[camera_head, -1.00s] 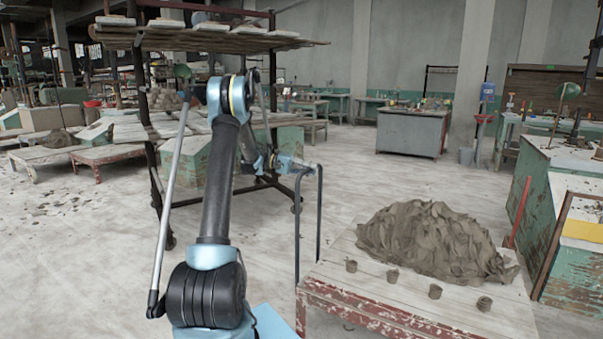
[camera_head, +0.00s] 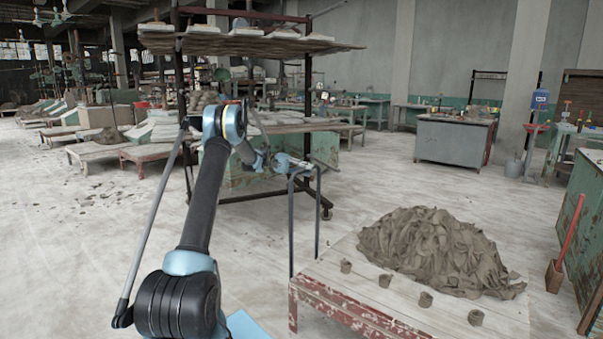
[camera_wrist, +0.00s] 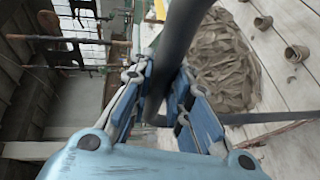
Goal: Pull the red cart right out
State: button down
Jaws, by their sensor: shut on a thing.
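The red cart (camera_head: 335,304) is a low platform of pale boards with chipped red side rails, at the lower right of the head view. A dark bent-tube handle (camera_head: 291,225) rises at its far left corner. A large grey-brown clay heap (camera_head: 435,250) and several small clay pots (camera_head: 425,299) rest on the boards. My gripper (camera_head: 298,166) is at the top of the handle. In the wrist view its blue fingers (camera_wrist: 160,95) are shut around the dark tube (camera_wrist: 180,45), with the clay heap beyond. The cart's wheels are not visible.
A tall dark rack (camera_head: 325,185) with loaded shelves stands behind my arm. A grey cabinet (camera_head: 452,140) stands further back. A green cabinet (camera_head: 580,215) and a red-handled shovel (camera_head: 568,235) are at the right. Pale floor is open at the left and behind the cart.

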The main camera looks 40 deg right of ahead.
jog(key=shift+w+f, duration=0.1)
jog(key=c, duration=1.5)
grip_release()
jog(key=shift+d+f, duration=0.1)
jog(key=v, duration=1.2)
